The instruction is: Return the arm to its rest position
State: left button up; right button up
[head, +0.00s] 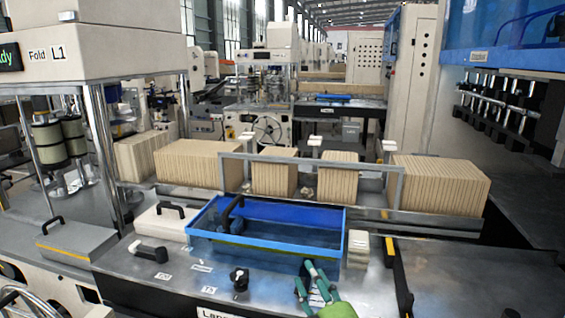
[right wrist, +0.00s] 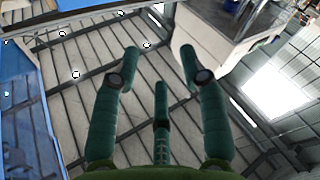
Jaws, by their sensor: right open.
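My right gripper (head: 318,280) is green and shows at the bottom centre of the head view, just in front of the blue tray's (head: 203,247) near right corner. In the right wrist view its fingers (right wrist: 158,68) are spread apart with nothing between them, so it is open and empty. The wrist view shows ribbed panels and bright lights beyond the fingers. Whether the gripper touches the metal table (head: 455,285) cannot be told. My left gripper is not in view.
The blue tray holds a dark item (head: 236,218) at its left end. A small pale stack (head: 358,247) stands right of the tray. A black knob (head: 239,278) is left of the gripper. Brown stacks (head: 440,182) line the back. The table at right is clear.

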jog(key=s+d+f+m+g+h, duration=0.3)
jog(key=s+d+f+m, duration=0.15)
jog(key=f, duration=0.25)
jog(key=s+d+f+m+g+h, duration=0.3)
jog(key=s+d+f+h, duration=0.15)
jog(key=f, duration=0.35)
jog(key=s+d+f+m+g, duration=0.15)
jog(key=s+f+g, duration=0.35)
jog(key=s, duration=0.6)
jog(key=s+d+f+m+g, duration=0.1)
jog(key=s+d+f+g, duration=0.3)
jog(key=s, duration=0.7)
jog(key=s+a+f+g+b, duration=0.1)
jog(key=s+f+g+b, duration=0.15)
jog(key=f, duration=2.65)
jog(key=s+d+f+b, duration=0.2)
jog(key=s+f, duration=1.1)
jog(key=s, duration=0.2)
jog(key=shift+d+f+n+y, duration=0.25)
jog(key=shift+d+n+y, duration=0.05)
jog(key=shift+y, duration=0.05)
